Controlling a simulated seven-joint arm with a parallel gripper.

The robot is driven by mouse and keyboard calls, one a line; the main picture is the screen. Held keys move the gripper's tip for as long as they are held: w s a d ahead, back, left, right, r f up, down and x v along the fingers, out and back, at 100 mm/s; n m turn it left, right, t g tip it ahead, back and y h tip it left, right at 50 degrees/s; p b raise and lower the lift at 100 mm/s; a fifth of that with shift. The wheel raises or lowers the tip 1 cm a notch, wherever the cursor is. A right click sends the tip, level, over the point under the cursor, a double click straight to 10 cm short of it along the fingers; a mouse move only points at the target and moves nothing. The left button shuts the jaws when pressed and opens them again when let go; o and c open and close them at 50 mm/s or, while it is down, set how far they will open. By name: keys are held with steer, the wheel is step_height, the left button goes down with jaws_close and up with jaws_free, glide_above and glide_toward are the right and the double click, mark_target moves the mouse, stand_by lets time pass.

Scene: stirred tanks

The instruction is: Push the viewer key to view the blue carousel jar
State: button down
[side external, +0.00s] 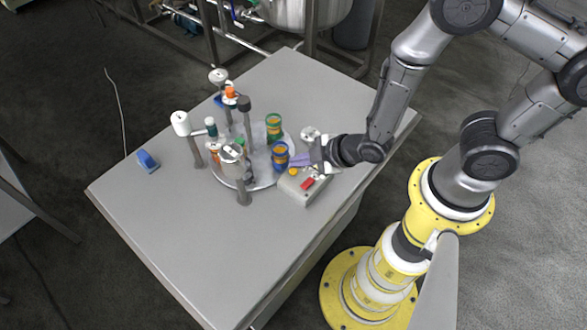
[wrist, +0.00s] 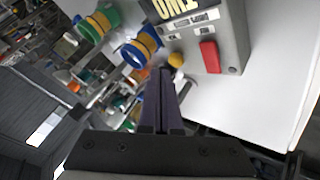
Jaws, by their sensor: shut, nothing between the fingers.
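The blue jar (side external: 280,156) with an orange-yellow band stands on the near right edge of the round carousel (side external: 262,182). It also shows in the wrist view (wrist: 131,55). A grey control box (side external: 305,196) beside the carousel has a red rectangular key (side external: 308,183) and a round yellow button (side external: 293,171); in the wrist view the red key (wrist: 210,57) and yellow button (wrist: 176,60) are clear. I cannot tell which is the viewer key. My gripper (side external: 293,160) has its purple fingers shut and empty, beside the blue jar. In the wrist view the fingertips (wrist: 160,72) appear just beside the yellow button; contact is unclear.
A green jar (side external: 273,126) stands behind the blue jar. A small blue object (side external: 147,160) lies at the table's left. The front of the grey table (side external: 190,240) is clear.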

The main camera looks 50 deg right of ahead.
mark_target(299, 175)
steer(key=shift+f, duration=0.25)
steer(key=shift+f, duration=0.2)
steer(key=shift+f, duration=0.55)
stand_by(0.9)
steer(key=shift+r, duration=0.95)
steer(key=shift+r, duration=0.1)
steer(key=shift+r, duration=2.45)
